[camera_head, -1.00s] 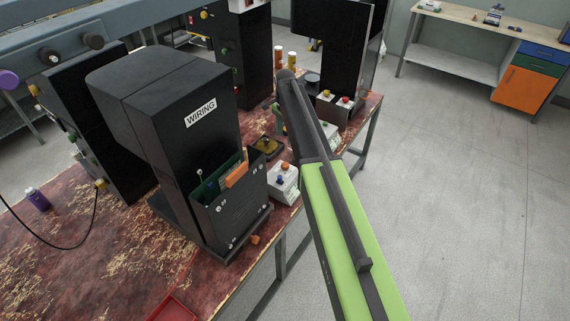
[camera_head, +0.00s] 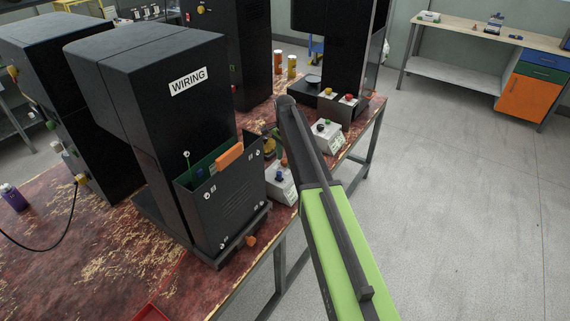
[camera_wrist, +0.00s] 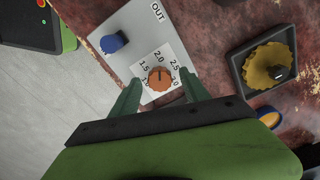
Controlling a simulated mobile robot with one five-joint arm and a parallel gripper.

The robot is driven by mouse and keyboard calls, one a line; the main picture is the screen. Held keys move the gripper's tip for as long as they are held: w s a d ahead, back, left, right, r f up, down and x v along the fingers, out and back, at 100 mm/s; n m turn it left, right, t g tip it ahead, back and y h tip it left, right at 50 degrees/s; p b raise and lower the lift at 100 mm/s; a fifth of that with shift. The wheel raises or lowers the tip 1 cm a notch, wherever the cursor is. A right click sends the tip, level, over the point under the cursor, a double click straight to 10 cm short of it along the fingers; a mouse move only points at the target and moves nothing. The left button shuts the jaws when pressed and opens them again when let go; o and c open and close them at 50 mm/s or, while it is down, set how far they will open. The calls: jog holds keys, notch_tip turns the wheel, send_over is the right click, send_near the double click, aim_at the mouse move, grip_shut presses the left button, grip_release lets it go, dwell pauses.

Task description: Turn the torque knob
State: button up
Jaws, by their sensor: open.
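The torque knob is an orange round knob (camera_wrist: 159,77) on a pale control box (camera_wrist: 130,30), inside a dial numbered from 1.0 to 3.0. Its dark mark points up, close to 2.0. My gripper (camera_wrist: 160,83) is open, with one green finger on each side of the dial's near part; whether they touch the knob I cannot tell. A blue knob (camera_wrist: 112,43) sits on the same box beside the word OUT. In the head view the box (camera_head: 279,188) stands beside the machine marked WIRING (camera_head: 160,90), and my arm largely hides the gripper.
A black tray (camera_wrist: 262,58) with a yellow wheel lies right of the box in the wrist view, with a blue-orange ring (camera_wrist: 268,117) nearby. Another control box (camera_head: 328,135) stands farther along the worn red table (camera_head: 110,270). Open floor lies to the right.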

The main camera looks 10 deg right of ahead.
jog(key=shift+r, duration=0.1)
grip_shut()
jog(key=shift+n, duration=0.3)
jog(key=n, duration=1.1)
dwell(0.4)
dwell(0.5)
